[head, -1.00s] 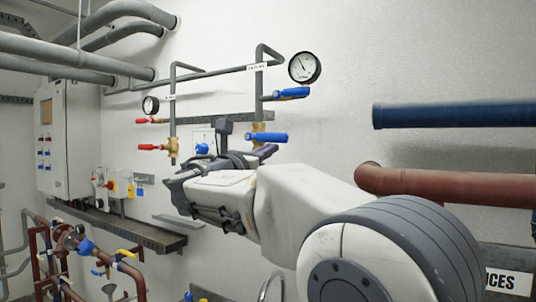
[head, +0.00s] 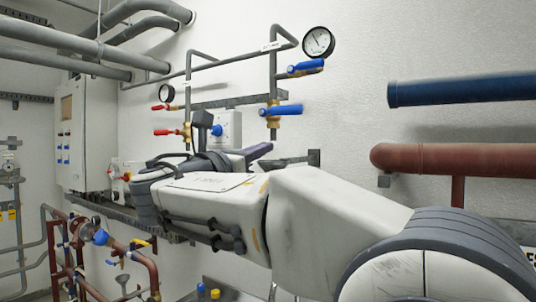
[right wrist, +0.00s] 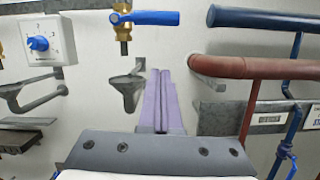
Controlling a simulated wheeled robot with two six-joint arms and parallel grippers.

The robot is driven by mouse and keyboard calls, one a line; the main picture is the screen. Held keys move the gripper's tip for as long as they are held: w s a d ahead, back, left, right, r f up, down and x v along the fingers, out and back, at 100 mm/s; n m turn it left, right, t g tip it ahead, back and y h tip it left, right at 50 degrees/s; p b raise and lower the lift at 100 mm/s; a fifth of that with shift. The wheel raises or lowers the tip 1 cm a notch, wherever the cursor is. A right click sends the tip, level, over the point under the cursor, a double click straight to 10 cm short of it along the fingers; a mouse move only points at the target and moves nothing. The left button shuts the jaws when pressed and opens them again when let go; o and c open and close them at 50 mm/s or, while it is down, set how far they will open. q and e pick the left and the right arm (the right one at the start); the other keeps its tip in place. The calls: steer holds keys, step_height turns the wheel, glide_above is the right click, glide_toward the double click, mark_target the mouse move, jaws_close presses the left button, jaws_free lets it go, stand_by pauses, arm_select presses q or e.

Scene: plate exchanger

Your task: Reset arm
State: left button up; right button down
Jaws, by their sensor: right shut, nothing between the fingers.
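My right gripper (head: 262,150) extends in front of the wall in the head view, below the lower blue-handled valve (head: 281,110). In the right wrist view its two purple fingers (right wrist: 160,74) lie side by side, shut with nothing between them. The fingers look apart from the brass valve with the blue handle (right wrist: 142,17) above them. A grey bracket (right wrist: 127,88) on the wall shows just left of the fingers. My left gripper is in neither view.
A pressure gauge (head: 318,42) and red-handled valves (head: 172,131) sit on the wall piping. A blue pipe (head: 465,90) and a red-brown pipe (head: 470,160) run at right. A control cabinet (head: 88,135) and lower pipework (head: 110,250) stand at left. The upper right wall is bare.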

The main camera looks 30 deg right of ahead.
steer(key=s+a+f+m+g+y, duration=0.1)
steer(key=s+a+f+y, duration=0.2)
steer(key=f, duration=0.7)
steer(key=s+a+f+m+g+y, duration=0.25)
steer(key=f+y, duration=0.25)
steer(key=f, duration=0.6)
steer(key=s+a+f+m+y, duration=0.1)
steer(key=a+f+y, duration=0.2)
steer(key=f, duration=0.7)
steer(key=s+a+f+m+g+y, duration=0.3)
steer(key=s+f, duration=0.4)
steer(key=s, duration=0.3)
steer(key=s+a+f+m+g+y, duration=0.4)
steer(key=s+a+f+m, duration=0.3)
steer(key=s, duration=0.3)
steer(key=shift+a+f+m+y, duration=0.3)
steer(key=shift+f+m+y, duration=0.2)
steer(key=shift+f+m, duration=0.25)
steer(key=shift+w, duration=0.1)
